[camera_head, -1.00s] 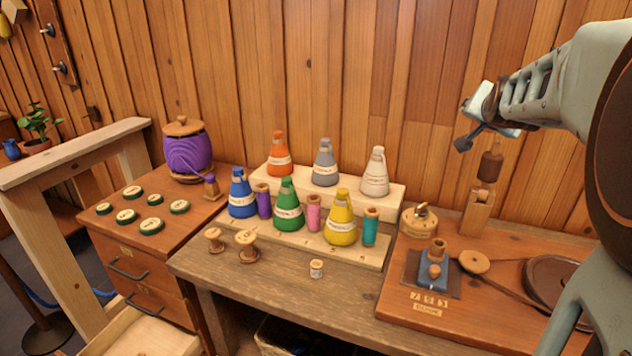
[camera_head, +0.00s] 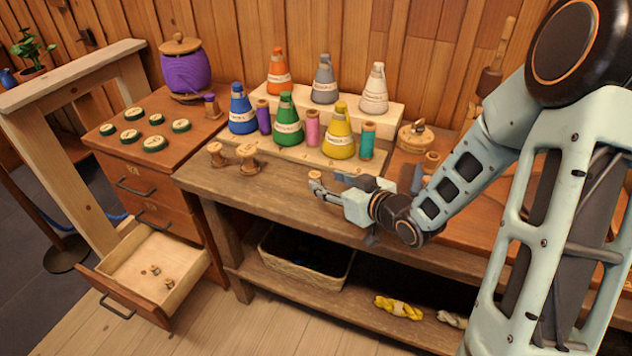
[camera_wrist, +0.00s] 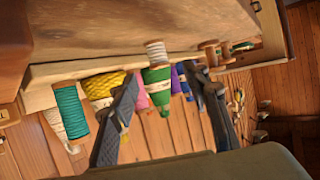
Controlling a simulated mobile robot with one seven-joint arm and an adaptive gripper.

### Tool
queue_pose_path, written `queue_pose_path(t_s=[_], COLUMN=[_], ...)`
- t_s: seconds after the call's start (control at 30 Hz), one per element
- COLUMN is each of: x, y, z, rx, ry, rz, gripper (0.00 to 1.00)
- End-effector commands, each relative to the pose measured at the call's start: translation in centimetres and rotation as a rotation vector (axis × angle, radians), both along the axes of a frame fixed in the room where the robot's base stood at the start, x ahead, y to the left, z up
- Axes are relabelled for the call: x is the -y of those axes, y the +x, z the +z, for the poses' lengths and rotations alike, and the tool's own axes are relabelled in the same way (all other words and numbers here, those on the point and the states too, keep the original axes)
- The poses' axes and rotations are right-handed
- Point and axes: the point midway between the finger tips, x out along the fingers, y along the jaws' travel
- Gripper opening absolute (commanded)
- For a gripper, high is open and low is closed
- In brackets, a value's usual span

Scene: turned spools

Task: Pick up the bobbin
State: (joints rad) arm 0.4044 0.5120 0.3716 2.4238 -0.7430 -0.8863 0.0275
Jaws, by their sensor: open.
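In the wrist view the bobbin (camera_wrist: 155,52) shows pale thread, and the picture is turned nearly upside down. My gripper (camera_head: 319,191) is low over the bench's front edge, close to the bobbin. In the wrist view its dark fingers (camera_wrist: 160,82) are spread, with the bobbin lying ahead in line with the gap. The gripper is empty; I cannot tell whether a finger touches the bobbin.
Two bare wooden spools (camera_head: 247,157) stand to the left of the bobbin. Behind is a stepped rack (camera_head: 290,160) with several thread cones and spools. An open drawer (camera_head: 180,262) juts out at lower left. A basket (camera_head: 305,272) sits on the lower shelf.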

Motion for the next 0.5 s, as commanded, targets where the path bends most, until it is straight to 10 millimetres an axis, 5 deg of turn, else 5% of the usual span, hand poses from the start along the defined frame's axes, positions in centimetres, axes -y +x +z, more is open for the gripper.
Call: queue_pose_path(t_s=[0.5], x=[-3.4], y=[4.7], z=[-2.3], rx=[0.000], ry=[-0.001], rz=[-0.002], gripper=[0.43])
